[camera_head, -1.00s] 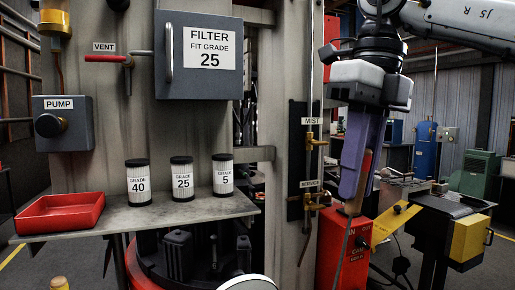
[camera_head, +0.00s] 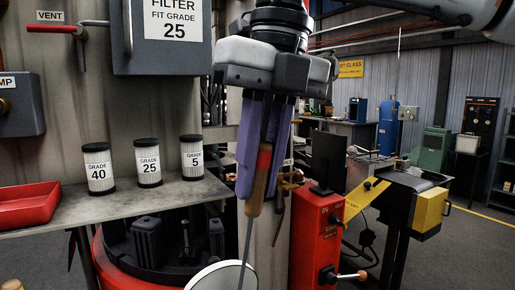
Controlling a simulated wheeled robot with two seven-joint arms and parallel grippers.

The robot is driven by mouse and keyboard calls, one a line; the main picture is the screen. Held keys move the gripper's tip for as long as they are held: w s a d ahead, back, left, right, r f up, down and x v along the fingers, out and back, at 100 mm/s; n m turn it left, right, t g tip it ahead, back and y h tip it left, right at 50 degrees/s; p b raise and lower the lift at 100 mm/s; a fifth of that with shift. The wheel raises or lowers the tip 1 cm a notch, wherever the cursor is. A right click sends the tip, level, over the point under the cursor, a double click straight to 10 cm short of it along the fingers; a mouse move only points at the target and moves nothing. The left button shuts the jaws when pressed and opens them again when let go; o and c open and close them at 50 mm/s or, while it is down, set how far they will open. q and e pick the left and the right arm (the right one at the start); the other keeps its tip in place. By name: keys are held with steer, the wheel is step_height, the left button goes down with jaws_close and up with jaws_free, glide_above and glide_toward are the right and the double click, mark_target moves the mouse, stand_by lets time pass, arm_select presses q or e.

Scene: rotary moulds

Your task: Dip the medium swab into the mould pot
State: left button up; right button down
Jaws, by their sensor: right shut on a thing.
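My right gripper (camera_head: 262,180) hangs down in the middle of the head view with its purple fingers shut on a swab (camera_head: 256,196). The swab has a wooden handle with a red band and a thin metal rod pointing down. Its lower end runs out of the bottom of the view, so its head is hidden. I cannot tell its size. The rod passes in front of the right edge of a pale round disc (camera_head: 214,277) at the bottom edge; whether they touch is unclear. No mould pot can be made out for sure. My left gripper is not in view.
A red round machine (camera_head: 105,262) with dark parts inside stands below a metal shelf (camera_head: 120,207). The shelf holds a red tray (camera_head: 28,203) and three filters, grades 40 (camera_head: 98,168), 25 (camera_head: 149,163) and 5 (camera_head: 192,158). A red box (camera_head: 317,238) stands right of the swab.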

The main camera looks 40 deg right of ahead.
step_height(320, 180, down, 8)
steer(key=b, duration=0.4)
steer(key=shift+b, duration=0.4)
steer(key=shift+r, duration=0.1)
stand_by(0.7)
step_height(320, 180, up, 5)
steer(key=p, duration=0.5)
steer(key=shift+r, duration=1.4)
